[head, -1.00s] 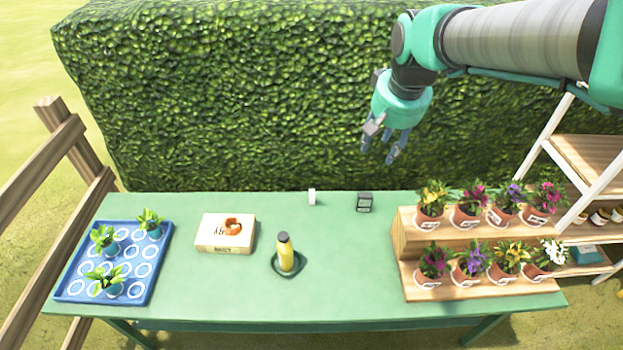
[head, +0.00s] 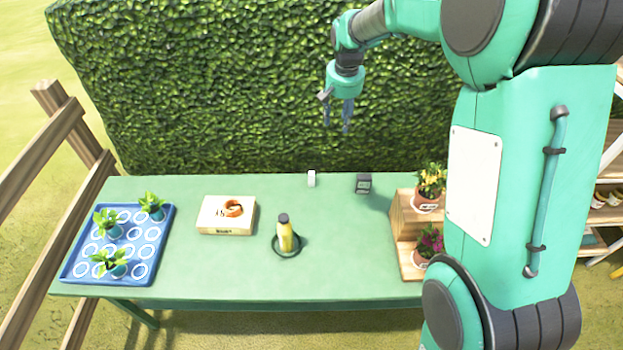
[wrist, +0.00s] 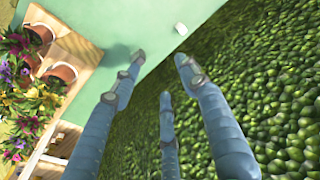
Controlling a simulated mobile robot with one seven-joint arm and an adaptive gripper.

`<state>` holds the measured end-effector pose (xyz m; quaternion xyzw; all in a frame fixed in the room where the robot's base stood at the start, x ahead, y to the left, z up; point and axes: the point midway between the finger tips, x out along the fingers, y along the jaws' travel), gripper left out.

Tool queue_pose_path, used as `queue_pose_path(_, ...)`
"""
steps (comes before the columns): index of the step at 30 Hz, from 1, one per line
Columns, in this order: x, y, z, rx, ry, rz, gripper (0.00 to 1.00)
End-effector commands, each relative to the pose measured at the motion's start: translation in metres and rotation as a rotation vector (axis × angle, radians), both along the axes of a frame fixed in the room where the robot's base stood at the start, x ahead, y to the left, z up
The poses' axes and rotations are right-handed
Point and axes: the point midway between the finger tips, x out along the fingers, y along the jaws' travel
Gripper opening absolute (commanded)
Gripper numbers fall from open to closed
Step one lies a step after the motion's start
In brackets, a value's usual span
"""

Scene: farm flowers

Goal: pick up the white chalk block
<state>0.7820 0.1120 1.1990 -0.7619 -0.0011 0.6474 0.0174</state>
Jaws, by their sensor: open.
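The white chalk block (head: 311,178) is a small pale block standing near the back edge of the green table (head: 330,270). In the wrist view the small white block (wrist: 181,29) lies on the table beyond the fingertips, near the table's edge. My gripper (head: 338,130) is open and empty, pointing down in front of the hedge, above and slightly right of the block in the head view. Its fingers (wrist: 160,75) are spread apart in the wrist view and touch nothing.
A dark small block (head: 364,183) stands to the right of the white one. A box (head: 227,228) with an orange item, a yellow bottle (head: 285,236) and a blue plant tray (head: 75,268) are on the table. A wooden flower stand (head: 407,228) is partly hidden by my arm. The hedge (head: 200,90) stands behind.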

Motion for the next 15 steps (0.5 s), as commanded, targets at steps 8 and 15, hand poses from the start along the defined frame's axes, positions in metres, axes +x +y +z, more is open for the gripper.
queue_pose_path(8, 0.046, 0.024, -0.064, -0.004, 0.046, -0.001, 0.44)
queue_pose_path(15, 0.078, 0.043, -0.124, -0.008, 0.082, -0.004, 0.44)
